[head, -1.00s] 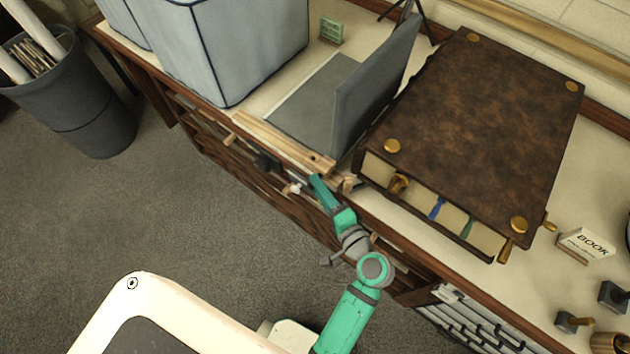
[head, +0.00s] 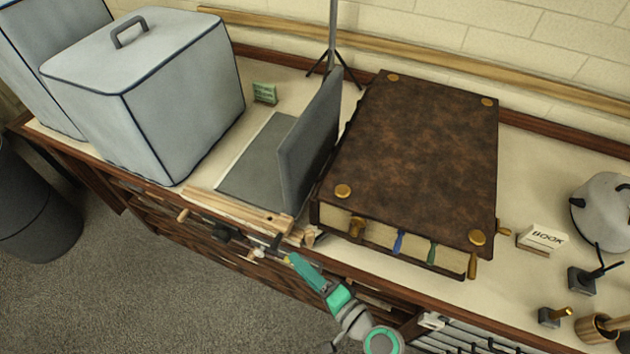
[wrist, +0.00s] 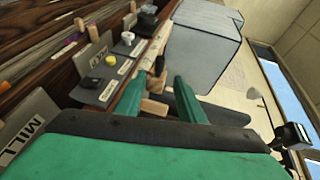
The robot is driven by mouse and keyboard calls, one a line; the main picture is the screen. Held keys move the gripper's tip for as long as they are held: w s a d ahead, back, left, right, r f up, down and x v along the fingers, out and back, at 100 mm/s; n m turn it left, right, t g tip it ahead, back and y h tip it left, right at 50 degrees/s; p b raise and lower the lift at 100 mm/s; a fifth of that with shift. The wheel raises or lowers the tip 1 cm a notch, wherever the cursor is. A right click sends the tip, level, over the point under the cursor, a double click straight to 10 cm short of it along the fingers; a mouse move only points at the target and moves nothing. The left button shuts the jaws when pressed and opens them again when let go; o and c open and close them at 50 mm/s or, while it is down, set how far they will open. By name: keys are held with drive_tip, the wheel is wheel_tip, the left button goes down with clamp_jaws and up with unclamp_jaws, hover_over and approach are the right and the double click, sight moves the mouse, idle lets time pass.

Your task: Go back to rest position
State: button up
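My gripper (head: 291,257) is at the front edge of the counter, just below the end of a wooden strip (head: 235,207). In the wrist view my gripper (wrist: 158,82) shows two green fingers standing apart, with no object clearly held. A small wooden peg (wrist: 153,107) shows in the gap, apparently beyond the fingers. My green and grey arm reaches up to the counter from the bottom of the head view.
A large brown book (head: 420,150) lies on the counter beside an upright grey panel (head: 312,140). Grey-blue boxes (head: 165,110) stand at left. A "BOOK" sign (head: 541,238) and small tools are at right. Drawers line the counter front. Open floor (head: 180,310) lies before it.

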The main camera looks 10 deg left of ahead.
drive_tip(key=s+d+f+m+t+h, duration=0.1)
drive_tip(key=s+d+f+t+h, duration=0.2)
drive_tip(key=s+d+f+h, duration=0.6)
drive_tip(key=s+d+r+n+t+h, duration=0.1)
drive_tip(key=s+r+n+t+h, duration=0.2)
drive_tip(key=s+r+n, duration=0.3)
drive_tip(key=s+r+h, duration=0.1)
drive_tip(key=s+r, duration=0.2)
drive_tip(key=r, duration=0.1)
drive_tip(key=shift+r+n+t, duration=0.15)
drive_tip(key=shift+n+t, duration=0.15)
drive_tip(key=shift+n, duration=0.1)
drive_tip(key=shift+s+d, duration=0.1)
drive_tip(key=shift+c, duration=0.6)
